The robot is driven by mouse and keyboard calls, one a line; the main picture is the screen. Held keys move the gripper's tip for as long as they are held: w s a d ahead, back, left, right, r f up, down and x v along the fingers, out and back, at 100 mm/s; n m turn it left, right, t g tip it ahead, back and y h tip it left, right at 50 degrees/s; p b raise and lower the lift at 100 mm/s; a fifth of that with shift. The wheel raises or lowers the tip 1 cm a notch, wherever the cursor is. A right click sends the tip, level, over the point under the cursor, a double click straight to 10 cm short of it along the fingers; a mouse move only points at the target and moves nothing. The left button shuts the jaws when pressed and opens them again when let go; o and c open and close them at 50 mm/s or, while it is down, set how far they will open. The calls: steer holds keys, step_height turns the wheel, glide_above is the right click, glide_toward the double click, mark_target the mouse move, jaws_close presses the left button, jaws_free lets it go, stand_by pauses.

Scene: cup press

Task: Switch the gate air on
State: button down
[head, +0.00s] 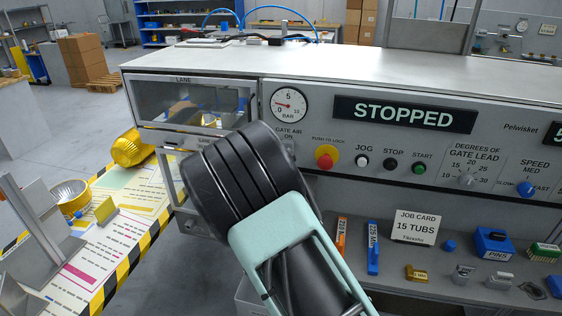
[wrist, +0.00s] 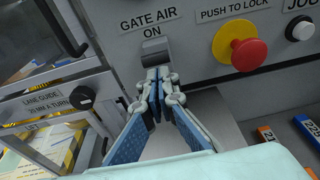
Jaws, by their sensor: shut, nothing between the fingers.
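The gate air switch (wrist: 157,50) is a grey rocker or flap on the panel under the "GATE AIR ON" label in the wrist view. I cannot tell which way it is set. My gripper (wrist: 160,76) is shut and empty, with its fingertips just below the switch, at or very near its lower edge. Contact is unclear. In the head view my dark wrist hides the fingers and most of the switch area. The "GATE AIR" label (head: 288,131) shows there above my wrist. The pressure gauge (head: 288,104) sits above that label, its needle on the left side.
Right of the switch is a red push-to-lock button (wrist: 241,51) on a yellow collar. A black lane guide knob (wrist: 82,95) is at the lower left. The display (head: 404,114) reads "STOPPED". Small parts and a job card (head: 416,227) stand on the shelf below.

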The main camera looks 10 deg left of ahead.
steer(key=shift+w+r, duration=0.1)
steer(key=shift+r, duration=0.4)
steer(key=shift+r, duration=0.1)
stand_by(0.4)
